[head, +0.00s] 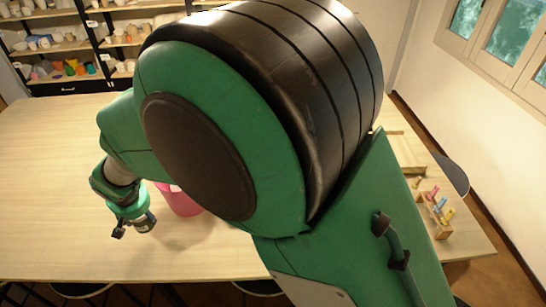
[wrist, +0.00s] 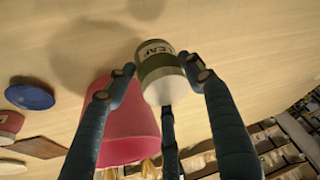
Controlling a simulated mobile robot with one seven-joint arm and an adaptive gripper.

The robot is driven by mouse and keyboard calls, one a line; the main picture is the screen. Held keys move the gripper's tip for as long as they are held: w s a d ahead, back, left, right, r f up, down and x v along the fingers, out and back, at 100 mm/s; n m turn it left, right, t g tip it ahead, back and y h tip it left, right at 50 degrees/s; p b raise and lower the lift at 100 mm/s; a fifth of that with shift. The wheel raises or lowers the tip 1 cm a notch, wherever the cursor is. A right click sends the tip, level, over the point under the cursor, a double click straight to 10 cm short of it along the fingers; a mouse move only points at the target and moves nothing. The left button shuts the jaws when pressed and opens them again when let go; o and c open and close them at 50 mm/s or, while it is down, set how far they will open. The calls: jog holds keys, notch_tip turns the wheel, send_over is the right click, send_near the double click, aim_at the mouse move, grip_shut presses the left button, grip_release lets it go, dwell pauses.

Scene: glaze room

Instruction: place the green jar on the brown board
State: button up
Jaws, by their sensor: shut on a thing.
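The green jar (wrist: 158,66), pale with a green band and a label reading LEAF, is between the fingers of my gripper (wrist: 161,74) in the wrist view. The fingers are shut on it. The brown board (wrist: 40,147) lies on the table at the left of the wrist view, apart from the jar; a red jar beside it partly overlaps it in the picture. In the head view my gripper (head: 132,226) is over the left part of the table. There, I cannot make out the jar, and my arm hides the middle of the table.
A pink bucket (wrist: 128,135) stands close beside my gripper; it also shows in the head view (head: 180,201). A blue disc (wrist: 30,97), a red jar (wrist: 10,122) and a pale disc (wrist: 12,166) are near the board. A wooden rack (head: 434,213) stands at the table's right.

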notch_tip(320, 180, up, 17)
jog(key=shift+w+d, duration=0.3)
jog(key=shift+d, duration=0.05)
jog(key=w+d+m, duration=0.1)
jog(key=w+d, duration=0.2)
jog(key=d, duration=0.1)
jog(key=w+d+p, duration=0.1)
jog(key=w+d, duration=0.3)
jog(key=d, duration=0.1)
jog(key=w+d+m+p, duration=0.1)
jog(key=w+d, duration=0.2)
jog(key=d, duration=0.1)
jog(key=shift+w+d+m+h, duration=0.2)
jog(key=shift+w+m+h, duration=0.1)
jog(key=shift+h, duration=0.1)
jog(key=shift+c, duration=0.2)
jog(key=w+d+m+h+p, duration=0.1)
jog(key=w+d+m+p, duration=0.3)
jog(key=d, duration=1.5)
jog(key=w+d+m+h, duration=0.15)
jog(key=w+d, duration=0.55)
jog(key=d, duration=1.1)
notch_tip(320, 180, down, 18)
jog(key=shift+s+d+f+t, duration=0.15)
jog(key=shift+s+d+t, duration=0.05)
jog(key=shift+d+t, duration=0.2)
jog(key=shift+w+m, duration=0.15)
jog(key=shift+m, duration=0.1)
